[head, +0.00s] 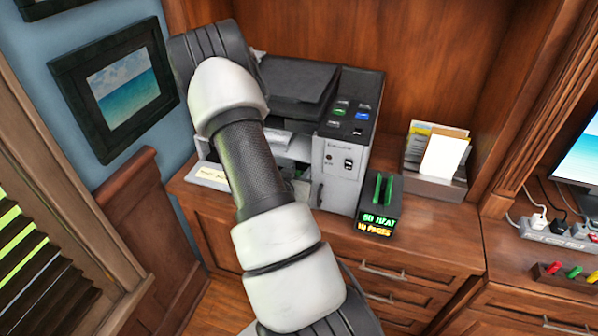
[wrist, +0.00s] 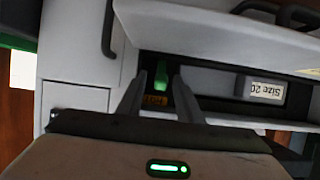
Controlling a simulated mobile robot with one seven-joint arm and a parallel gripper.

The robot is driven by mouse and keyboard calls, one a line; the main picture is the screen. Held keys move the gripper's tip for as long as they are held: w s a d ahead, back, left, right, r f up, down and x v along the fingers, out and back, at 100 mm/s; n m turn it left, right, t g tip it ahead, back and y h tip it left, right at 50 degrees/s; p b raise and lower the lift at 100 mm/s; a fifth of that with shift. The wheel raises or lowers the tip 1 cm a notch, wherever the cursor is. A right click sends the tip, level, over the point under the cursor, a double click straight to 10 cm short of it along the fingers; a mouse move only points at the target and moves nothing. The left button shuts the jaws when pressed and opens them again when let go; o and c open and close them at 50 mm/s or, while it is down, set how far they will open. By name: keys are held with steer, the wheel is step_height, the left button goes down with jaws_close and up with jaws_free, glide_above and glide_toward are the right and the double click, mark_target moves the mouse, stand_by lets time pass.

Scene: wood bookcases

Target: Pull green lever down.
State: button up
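In the wrist view, a green lever (wrist: 161,77) stands in a dark recess of the light grey printer, above an orange label (wrist: 155,100). My gripper (wrist: 158,88) is open, with its two fingers spread on either side of the lever. I cannot tell whether either finger touches it. In the head view, my arm covers the front of the printer (head: 343,165), hiding the lever and my gripper.
A small black device (head: 381,202) with a lit display stands right of the printer on the wood cabinet. A holder with papers (head: 437,160) is at the back right. A power strip (head: 555,232) lies farther right. A picture frame (head: 113,90) hangs on the left wall.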

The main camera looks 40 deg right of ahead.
jaws_close()
steer(key=f+b, duration=0.1)
steer(key=b, duration=0.3)
steer(key=shift+a+f+t+h, duration=0.2)
steer(key=shift+t+h, duration=0.1)
steer(key=shift+h, duration=0.1)
steer(key=h+b, duration=0.1)
steer(key=b, duration=0.3)
steer(key=f+t+h+b, duration=0.1)
steer(key=b, duration=0.3)
steer(key=shift+s+a+h, duration=0.15)
steer(key=shift+a+h, duration=0.1)
steer(key=shift+h, duration=0.05)
steer(key=shift+s+r+t+h+b, duration=0.1)
steer(key=shift+r+t+h+b, duration=0.2)
steer(key=shift+b, duration=0.85)
steer(key=shift+r, duration=0.1)
